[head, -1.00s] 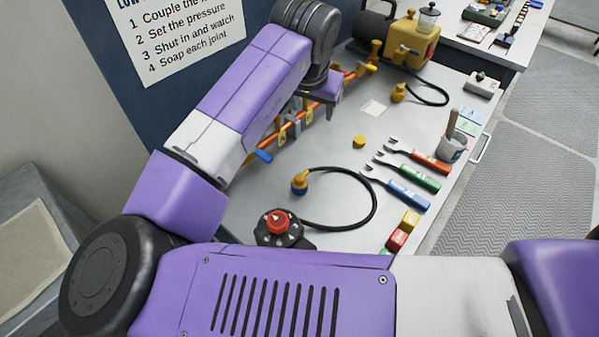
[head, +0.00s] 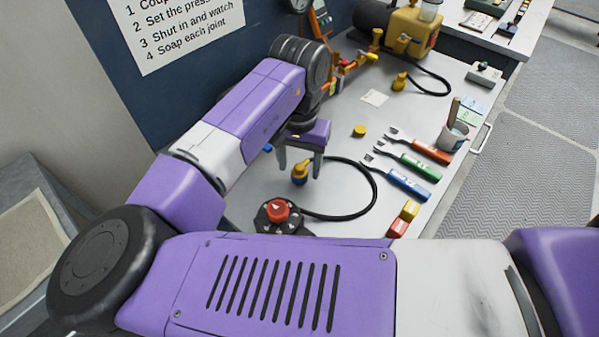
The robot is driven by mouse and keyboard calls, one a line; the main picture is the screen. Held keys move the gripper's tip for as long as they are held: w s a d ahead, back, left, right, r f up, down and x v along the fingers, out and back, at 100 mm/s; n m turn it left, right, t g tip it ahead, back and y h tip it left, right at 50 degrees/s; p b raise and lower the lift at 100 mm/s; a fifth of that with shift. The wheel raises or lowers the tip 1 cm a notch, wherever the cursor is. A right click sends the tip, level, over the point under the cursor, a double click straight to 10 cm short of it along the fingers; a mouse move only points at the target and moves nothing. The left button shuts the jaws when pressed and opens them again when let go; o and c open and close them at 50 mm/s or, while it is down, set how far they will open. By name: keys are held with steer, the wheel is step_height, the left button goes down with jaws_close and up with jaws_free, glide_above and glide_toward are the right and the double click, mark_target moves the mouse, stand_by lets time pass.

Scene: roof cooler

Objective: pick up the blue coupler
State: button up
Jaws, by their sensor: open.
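The blue coupler (head: 299,176) stands on the metal bench top, with a yellow upper part and a blue lower band. A black hose (head: 367,182) curves from it round to the dial unit. My gripper (head: 300,164) points down with its two fingers spread. In the picture the coupler shows between and just below the fingertips. I cannot tell whether the fingertips are still above it or level with its top. The gripper holds nothing.
A black dial unit with a red knob (head: 278,211) stands just in front of the coupler. Orange, green and blue-handled tools (head: 408,168) lie to the right, near a cup (head: 453,138). A yellow cap (head: 359,131) and yellow coupler (head: 399,82) sit farther back.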

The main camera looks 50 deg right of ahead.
mark_target(300, 166)
steer(key=shift+f, duration=0.75)
jaws_close()
steer(key=shift+r, duration=0.1)
step_height(300, 166, up, 20)
steer(key=p, duration=0.1)
steer(key=shift+p, duration=0.4)
